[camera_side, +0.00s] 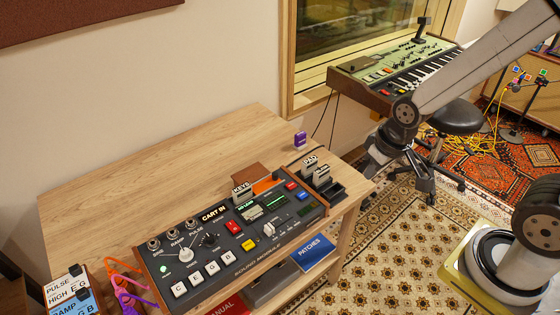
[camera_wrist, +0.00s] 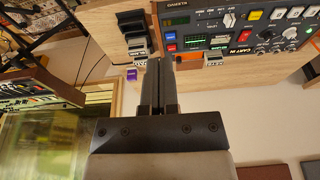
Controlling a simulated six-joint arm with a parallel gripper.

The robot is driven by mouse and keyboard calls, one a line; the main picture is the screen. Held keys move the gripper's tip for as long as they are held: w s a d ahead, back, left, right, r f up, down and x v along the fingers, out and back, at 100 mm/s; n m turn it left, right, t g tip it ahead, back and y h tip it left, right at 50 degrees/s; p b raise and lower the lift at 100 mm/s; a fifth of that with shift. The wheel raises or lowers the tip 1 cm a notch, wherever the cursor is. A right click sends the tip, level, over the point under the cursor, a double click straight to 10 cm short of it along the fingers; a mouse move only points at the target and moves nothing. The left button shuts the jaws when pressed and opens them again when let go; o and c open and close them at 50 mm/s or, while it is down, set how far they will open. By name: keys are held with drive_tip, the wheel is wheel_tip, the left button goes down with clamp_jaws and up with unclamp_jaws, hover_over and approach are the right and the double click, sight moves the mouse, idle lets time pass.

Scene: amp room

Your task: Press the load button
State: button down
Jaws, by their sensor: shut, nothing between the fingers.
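The dark console (camera_side: 165,282) lies on the wooden table, with red (camera_side: 233,227), yellow (camera_side: 248,245), blue (camera_side: 302,195) and white (camera_side: 179,289) buttons. Their small lettering is too fine to tell which is the load button. The console shows upside down at the upper right of the wrist view, with its red (camera_wrist: 245,35), yellow (camera_wrist: 255,15) and blue (camera_wrist: 171,48) buttons. My gripper (camera_wrist: 160,66) is shut and empty, left of most of the console's face in that view. Its fingers are not clear in the side view.
A purple block (camera_side: 300,139) sits near the table's back edge. A keyboard (camera_side: 400,75) stands behind at the right. The table's left part (camera_side: 130,195) is clear.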

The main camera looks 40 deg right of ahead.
drive_tip(key=w+f+m+t, duration=0.3)
drive_tip(key=w+f+m, duration=0.15)
drive_tip(key=w, duration=0.55)
drive_tip(key=m+t+y, duration=0.1)
drive_tip(key=m+t, duration=0.2)
hover_over(299, 193)
drive_tip(key=s, duration=0.2)
wheel_tip(299, 193, down, 6)
drive_tip(key=shift+d+f, duration=0.15)
drive_tip(key=shift+f, duration=0.1)
drive_tip(key=shift+f, duration=4.3)
drive_tip(key=shift+f, duration=0.95)
drive_tip(key=shift+r, duration=0.95)
